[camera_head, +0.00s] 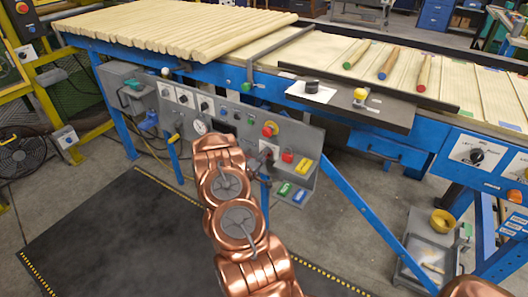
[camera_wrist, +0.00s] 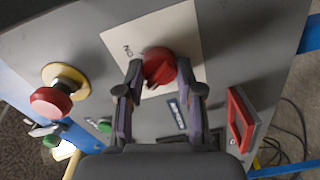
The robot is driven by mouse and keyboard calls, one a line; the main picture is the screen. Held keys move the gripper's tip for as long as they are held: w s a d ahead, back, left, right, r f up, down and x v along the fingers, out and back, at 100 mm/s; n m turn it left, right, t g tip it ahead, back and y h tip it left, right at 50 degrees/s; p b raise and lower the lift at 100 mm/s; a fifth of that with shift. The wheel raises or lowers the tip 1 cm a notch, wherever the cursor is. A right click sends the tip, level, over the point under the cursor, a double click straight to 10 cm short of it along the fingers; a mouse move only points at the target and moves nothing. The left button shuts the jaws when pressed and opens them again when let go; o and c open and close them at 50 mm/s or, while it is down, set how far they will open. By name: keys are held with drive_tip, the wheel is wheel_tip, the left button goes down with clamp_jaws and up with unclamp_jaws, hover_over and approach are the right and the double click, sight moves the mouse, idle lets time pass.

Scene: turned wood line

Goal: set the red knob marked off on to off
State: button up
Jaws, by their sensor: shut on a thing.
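The red knob (camera_wrist: 158,66) sits on a pale square plate (camera_wrist: 180,30) on the grey panel, seen in the wrist view. My gripper (camera_wrist: 160,76) has its two fingertips on either side of the knob and is shut on it. A small dark marking, seen upside down, is on the plate left of the knob; it looks like "ON". The fingers hide part of the knob and plate, and I cannot tell exactly where the knob points. In the head view my copper arm reaches the control panel (camera_head: 232,105), and the gripper is mostly hidden.
A red mushroom button (camera_wrist: 50,101) on a yellow collar stands out left of my gripper. A red-framed box (camera_wrist: 240,118) is to the right. A green button (camera_wrist: 104,125) lies nearby. The blue-framed table (camera_head: 215,75) with wooden rods stands above the panel.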

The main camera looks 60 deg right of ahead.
drive_tip(key=shift+w+r+n+p, duration=0.15)
drive_tip(key=shift+n+p, duration=0.45)
drive_tip(key=shift+n, duration=0.4)
drive_tip(key=o, duration=1.1)
drive_tip(key=shift+o, duration=0.2)
drive_tip(key=a, duration=1.2)
drive_tip(key=shift+s, duration=0.35)
